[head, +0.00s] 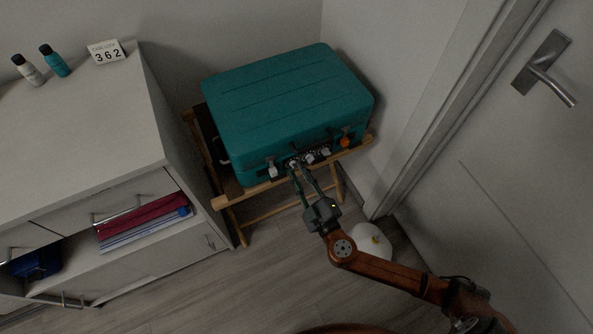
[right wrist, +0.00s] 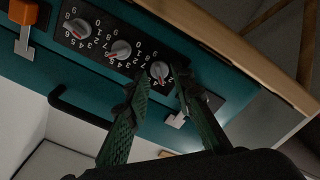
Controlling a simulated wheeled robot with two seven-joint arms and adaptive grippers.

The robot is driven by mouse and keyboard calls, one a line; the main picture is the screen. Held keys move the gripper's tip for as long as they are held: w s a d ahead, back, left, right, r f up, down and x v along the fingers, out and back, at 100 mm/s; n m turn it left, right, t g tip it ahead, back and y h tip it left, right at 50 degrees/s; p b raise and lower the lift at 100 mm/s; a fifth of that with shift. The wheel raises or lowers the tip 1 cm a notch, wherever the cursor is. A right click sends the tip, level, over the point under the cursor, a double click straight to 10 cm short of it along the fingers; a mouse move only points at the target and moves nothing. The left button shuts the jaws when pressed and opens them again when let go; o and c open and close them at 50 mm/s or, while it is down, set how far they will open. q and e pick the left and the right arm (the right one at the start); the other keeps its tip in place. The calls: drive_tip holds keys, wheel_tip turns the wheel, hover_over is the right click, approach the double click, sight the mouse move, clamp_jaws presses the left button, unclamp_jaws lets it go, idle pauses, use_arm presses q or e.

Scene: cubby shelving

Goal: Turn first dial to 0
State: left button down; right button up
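A teal suitcase (head: 285,95) lies shut on a wooden folding stand. Its front has a dark lock plate with three round grey dials in a row. The dial at the plate's left end in the head view shows in the right wrist view (right wrist: 160,70), between my fingertips. The middle dial (right wrist: 121,49) and the far dial (right wrist: 78,28) are clear of the fingers. My right gripper (right wrist: 162,73) is open, its green fingers on either side of the end dial; contact cannot be told. The end dial's setting is partly hidden. My left gripper is out of view.
A card (head: 106,52) reading "CASE LOCK 362" stands on the white cabinet (head: 70,120) beside two bottles. The suitcase has a handle (right wrist: 75,110), an orange latch (head: 345,142) and a pale latch (head: 272,172). The stand's wooden rail (head: 240,196) runs below the front. A door is at right.

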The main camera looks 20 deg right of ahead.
drive_tip(key=shift+w, duration=0.45)
clamp_jaws()
